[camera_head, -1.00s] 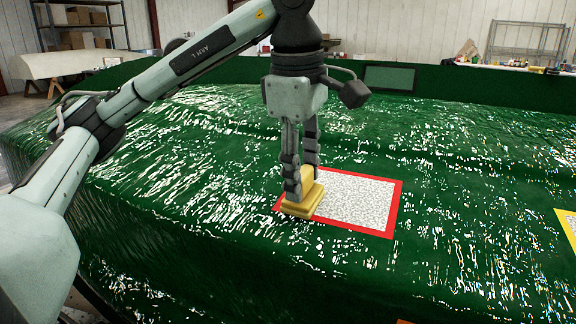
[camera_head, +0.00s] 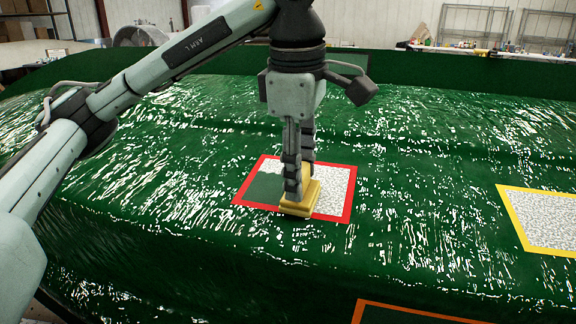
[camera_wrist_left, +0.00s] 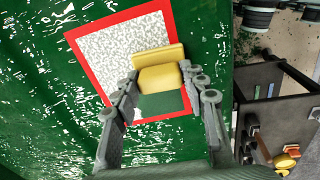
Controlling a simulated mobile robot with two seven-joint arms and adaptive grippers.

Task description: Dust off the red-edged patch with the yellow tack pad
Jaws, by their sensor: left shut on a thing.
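The yellow tack pad (camera_head: 301,198) is held in my left gripper (camera_head: 300,185), which is shut on its raised grip. The pad rests on the red-edged patch (camera_head: 346,190), near the middle of its front edge. The patch is speckled pale to the right of the pad and behind it; left of the pad it shows plain green (camera_head: 262,188). The left wrist view also shows the pad (camera_wrist_left: 158,68) between the fingers, with speckle on one side and clear green on the other. My right gripper is not in view.
The patch lies on a glossy green hull mould (camera_head: 180,240) with a curved surface. A yellow-edged speckled patch (camera_head: 545,220) lies to the right. An orange-edged patch (camera_head: 400,314) shows partly at the bottom edge. Shelves and a cluttered bench stand at the back.

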